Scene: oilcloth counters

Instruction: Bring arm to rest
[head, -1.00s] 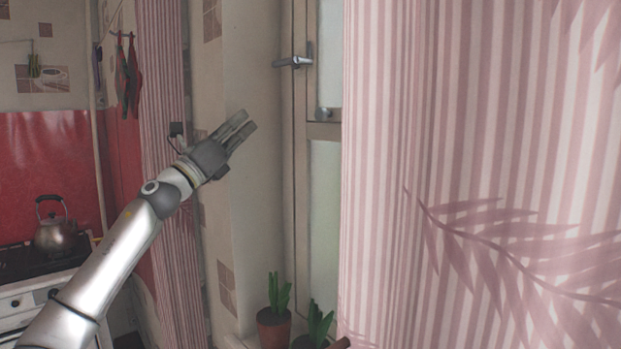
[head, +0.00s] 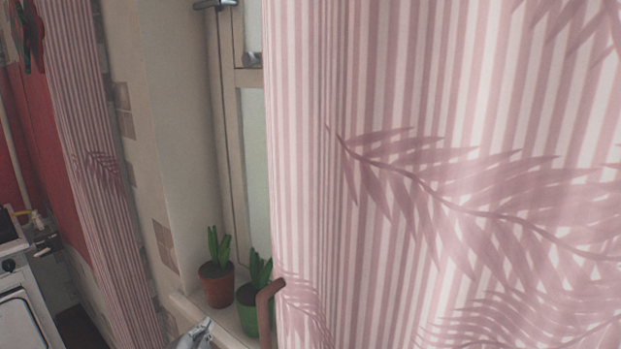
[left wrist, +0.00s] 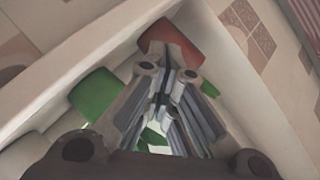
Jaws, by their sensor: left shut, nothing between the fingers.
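My left gripper (head: 197,335) shows only as a grey tip at the bottom edge of the head view, in front of the windowsill and below the potted plants. In the left wrist view its fingers (left wrist: 168,88) are together with nothing between them. The rest of my left arm is out of the head view. My right gripper is in neither view.
A terracotta pot (head: 218,290) and a green pot (head: 252,317) with plants stand on the windowsill (head: 186,305), close to my left gripper. A striped pink curtain (head: 400,100) fills the right side. A white stove (head: 20,310) is at left.

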